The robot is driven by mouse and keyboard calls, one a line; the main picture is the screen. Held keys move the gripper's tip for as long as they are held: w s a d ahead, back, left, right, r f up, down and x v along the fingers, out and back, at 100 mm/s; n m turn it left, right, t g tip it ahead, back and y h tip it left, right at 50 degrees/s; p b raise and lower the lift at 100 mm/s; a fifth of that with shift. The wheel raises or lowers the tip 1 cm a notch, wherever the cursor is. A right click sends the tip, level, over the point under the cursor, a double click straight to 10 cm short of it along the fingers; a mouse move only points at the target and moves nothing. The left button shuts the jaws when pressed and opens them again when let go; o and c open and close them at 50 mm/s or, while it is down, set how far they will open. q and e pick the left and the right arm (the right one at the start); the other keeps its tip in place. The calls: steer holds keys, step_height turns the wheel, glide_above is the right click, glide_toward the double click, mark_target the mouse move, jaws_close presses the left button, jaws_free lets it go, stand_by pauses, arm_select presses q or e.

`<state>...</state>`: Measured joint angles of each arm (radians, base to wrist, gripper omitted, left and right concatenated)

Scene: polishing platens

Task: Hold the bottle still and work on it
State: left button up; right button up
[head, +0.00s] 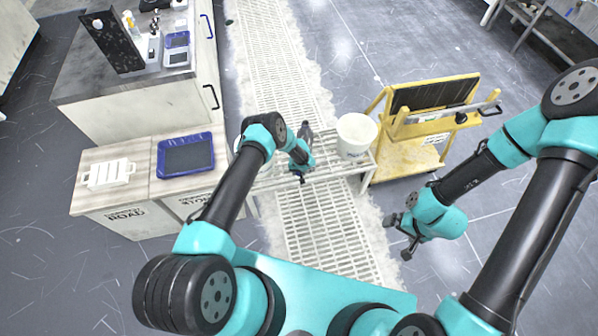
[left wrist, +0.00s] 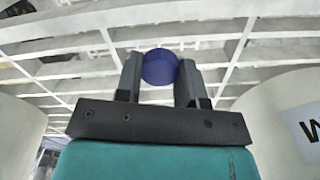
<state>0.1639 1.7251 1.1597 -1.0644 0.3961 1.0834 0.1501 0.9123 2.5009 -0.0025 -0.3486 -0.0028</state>
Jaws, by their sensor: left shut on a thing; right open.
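A dark bottle (head: 305,131) shows just behind my left gripper on the white slatted stand in the head view. Its lower part is hidden by my arm. My left gripper (head: 300,172) is low over the stand. In the left wrist view, a round dark-blue end (left wrist: 159,67), which seems to be part of the bottle, sits between the two fingers of the left gripper (left wrist: 160,82), and they are shut on it. My right gripper (head: 404,238) is open and empty, over the floor right of the stand, well apart from the bottle.
A white bucket (head: 356,137) stands right of the bottle on the stand (head: 338,170). A yellow cart (head: 405,158) is further right. Cabinets at left carry a blue-framed tray (head: 186,155) and a white rack (head: 109,174). The floor around my right gripper is clear.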

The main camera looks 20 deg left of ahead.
arm_select(q)
steer(key=o, duration=1)
steer(key=shift+r, duration=0.1)
step_height(320, 180, up, 12)
stand_by(0.5)
steer(key=s+a+r+h, duration=0.2)
steer(key=s+r, duration=0.8)
steer(key=s, duration=0.5)
steer(key=s+a+r+h, duration=0.1)
steer(key=s+r, duration=0.9)
steer(key=s, duration=0.5)
steer(key=shift+a+r+m+t+h, duration=0.3)
steer(key=shift+a+m+t+h, duration=0.05)
steer(key=shift+m+t+h, duration=0.05)
